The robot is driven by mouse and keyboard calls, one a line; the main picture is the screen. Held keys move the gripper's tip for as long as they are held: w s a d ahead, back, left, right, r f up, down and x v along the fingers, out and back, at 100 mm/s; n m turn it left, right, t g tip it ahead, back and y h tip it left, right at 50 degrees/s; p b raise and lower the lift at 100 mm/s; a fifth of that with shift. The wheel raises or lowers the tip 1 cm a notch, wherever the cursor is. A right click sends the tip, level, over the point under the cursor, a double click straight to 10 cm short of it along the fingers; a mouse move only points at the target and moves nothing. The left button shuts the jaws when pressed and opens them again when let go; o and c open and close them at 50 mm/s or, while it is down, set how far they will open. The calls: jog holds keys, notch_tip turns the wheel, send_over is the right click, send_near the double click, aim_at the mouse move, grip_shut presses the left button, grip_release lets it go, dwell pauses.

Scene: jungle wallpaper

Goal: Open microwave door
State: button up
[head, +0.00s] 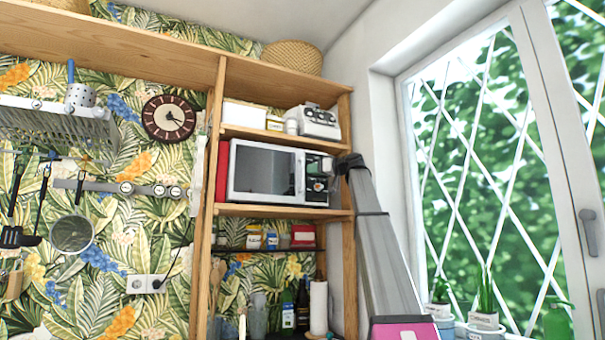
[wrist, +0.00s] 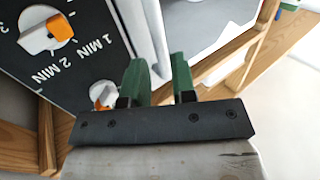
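The microwave (head: 236,172) stands on a wooden shelf, and its white-framed door with a dark window looks shut. Its dark control panel (head: 317,182) is on the right side. In the wrist view the panel (wrist: 75,55) and its white-and-orange knobs fill the left. A white upright bar, apparently the door handle (wrist: 156,38), runs down toward the gap between my green fingertips. My gripper (wrist: 160,80) is open, its fingers apart. I cannot tell whether the bar lies between the fingers or beyond them. In the head view my gripper (head: 338,166) is at the panel's right, partly hidden by my arm.
A white appliance (head: 319,122) and boxes sit on the shelf above. Jars and packets (head: 270,240) fill the shelf below. A wooden post (head: 348,235) stands right of the microwave. A window (head: 480,150) and potted plants (head: 485,318) are at the right.

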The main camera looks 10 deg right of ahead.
aim_at(304, 186)
jog(key=shift+x, duration=2.5)
grip_shut()
